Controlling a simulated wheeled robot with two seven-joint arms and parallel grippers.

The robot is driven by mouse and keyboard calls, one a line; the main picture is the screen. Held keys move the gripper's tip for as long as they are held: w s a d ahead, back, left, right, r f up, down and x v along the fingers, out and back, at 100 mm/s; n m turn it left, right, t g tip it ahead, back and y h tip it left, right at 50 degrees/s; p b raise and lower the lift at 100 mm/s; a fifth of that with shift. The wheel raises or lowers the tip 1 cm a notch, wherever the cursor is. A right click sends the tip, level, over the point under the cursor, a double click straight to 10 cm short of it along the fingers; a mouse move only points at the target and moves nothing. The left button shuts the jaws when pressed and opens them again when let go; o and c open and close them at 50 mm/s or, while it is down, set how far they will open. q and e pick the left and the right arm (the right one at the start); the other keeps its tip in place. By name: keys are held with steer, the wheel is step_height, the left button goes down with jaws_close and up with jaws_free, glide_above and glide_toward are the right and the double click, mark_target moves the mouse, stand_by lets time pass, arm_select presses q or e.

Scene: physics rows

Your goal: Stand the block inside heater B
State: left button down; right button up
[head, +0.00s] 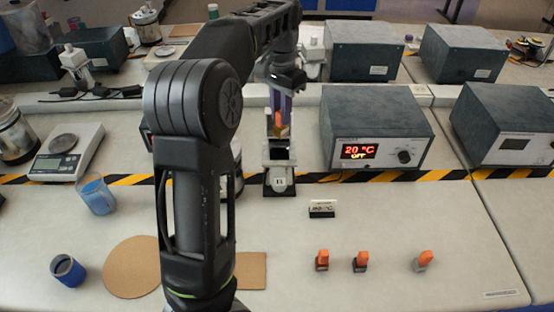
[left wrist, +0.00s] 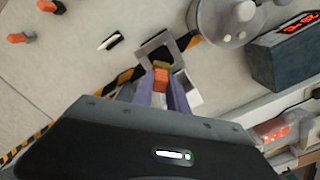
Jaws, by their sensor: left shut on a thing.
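My left gripper (head: 281,112) is shut on an orange block (head: 279,130), with its purple fingers pointing down. The block also shows between the fingers in the left wrist view (left wrist: 161,79). Just in front of and below the block in the head view is a small heater (head: 279,187) with a dark square opening and a pale round front marking, too small to read surely as B. In the left wrist view the heater's grey frame (left wrist: 152,42) lies just beyond the block. The block looks apart from its opening; the exact gap is unclear. My right gripper is not in view.
A large heater box (head: 375,128) reading 20 °C OFF stands to the right. A blue beaker (head: 97,195) and scale (head: 66,152) are left. The front right is mostly clear.

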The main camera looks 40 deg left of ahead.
mark_target(279, 131)
arm_select(q)
steer(key=shift+s+a+f, duration=0.1)
steer(key=shift+a, duration=0.1)
steer(key=shift+f, duration=3.05)
step_height(279, 131, down, 4)
steer(key=shift+r, duration=0.15)
steer(key=c, duration=1.3)
jaws_free()
steer(key=shift+d+f, duration=0.1)
steer(key=shift+f, duration=0.1)
